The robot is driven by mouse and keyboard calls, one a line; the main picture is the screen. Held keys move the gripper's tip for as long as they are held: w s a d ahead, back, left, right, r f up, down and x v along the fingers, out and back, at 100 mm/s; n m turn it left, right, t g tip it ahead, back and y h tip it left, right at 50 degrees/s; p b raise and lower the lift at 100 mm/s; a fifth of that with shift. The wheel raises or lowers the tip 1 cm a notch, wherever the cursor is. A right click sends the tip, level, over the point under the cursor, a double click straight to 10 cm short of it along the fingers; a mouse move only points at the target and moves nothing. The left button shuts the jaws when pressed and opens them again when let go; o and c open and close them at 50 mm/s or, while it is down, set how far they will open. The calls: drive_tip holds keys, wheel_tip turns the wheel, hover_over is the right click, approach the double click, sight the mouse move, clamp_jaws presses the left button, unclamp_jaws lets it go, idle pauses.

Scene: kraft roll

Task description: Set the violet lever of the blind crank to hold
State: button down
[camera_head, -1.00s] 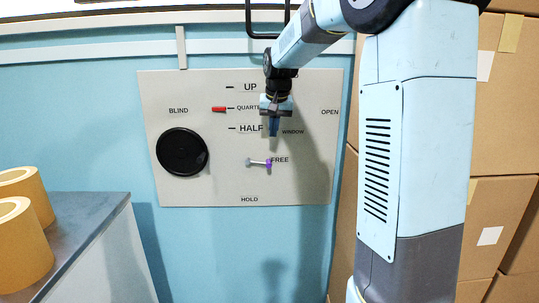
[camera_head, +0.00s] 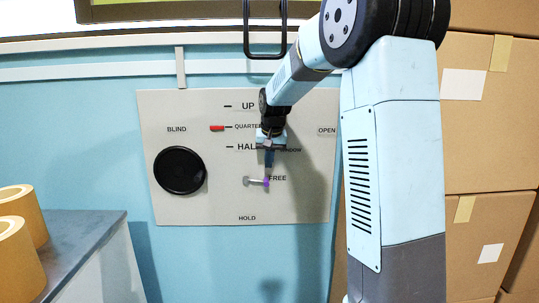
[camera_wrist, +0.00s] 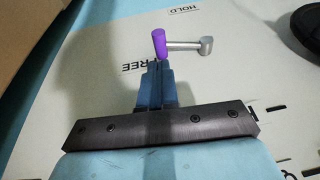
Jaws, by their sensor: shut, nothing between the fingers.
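The violet lever (camera_head: 266,182) is a violet grip on a short grey metal arm on the beige panel (camera_head: 215,205). Its arm lies roughly level from the pivot on the left to the grip beside the FREE label; the HOLD label (camera_head: 247,218) is lower down. In the wrist view the violet grip (camera_wrist: 160,43) stands just beyond my fingertips. My gripper (camera_head: 268,165) is shut and empty, just above the grip. It also shows shut in the wrist view (camera_wrist: 157,66). I cannot tell whether the fingertips touch the grip.
A round black disc (camera_head: 180,171) under the BLIND label is at the panel's left. A red pointer (camera_head: 217,128) is at QUARTER. A grey counter (camera_head: 75,240) with kraft rolls (camera_head: 18,258) stands at lower left. Cardboard boxes (camera_head: 485,130) are stacked at right.

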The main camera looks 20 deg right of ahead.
sight(267, 179)
drive_tip(key=shift+x, duration=2.55)
